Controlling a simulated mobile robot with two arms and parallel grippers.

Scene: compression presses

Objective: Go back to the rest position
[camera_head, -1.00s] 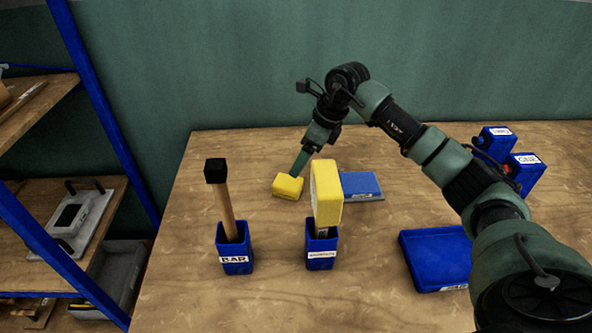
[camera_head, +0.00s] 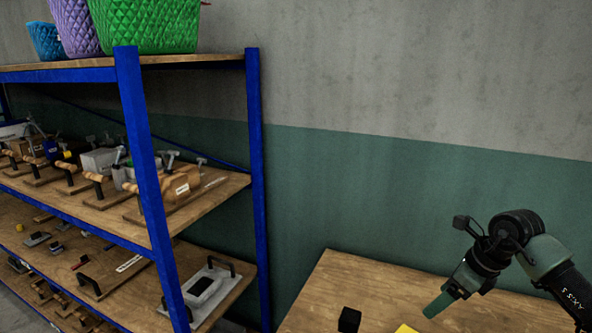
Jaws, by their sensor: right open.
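My right gripper (camera_head: 440,303) is at the lower right, hanging from my green and black arm above the wooden table (camera_head: 375,283). It points down and to the left, and it is open with nothing seen in it. A yellow block (camera_head: 406,329) shows only its top at the bottom edge, just below and left of the fingertips. My left gripper is not in view.
A black tool head (camera_head: 349,319) rises at the bottom edge. A blue-framed shelf (camera_head: 258,180) fills the left, with several presses and clamps. Quilted baskets (camera_head: 148,25) stand on top. The green and grey wall behind is bare.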

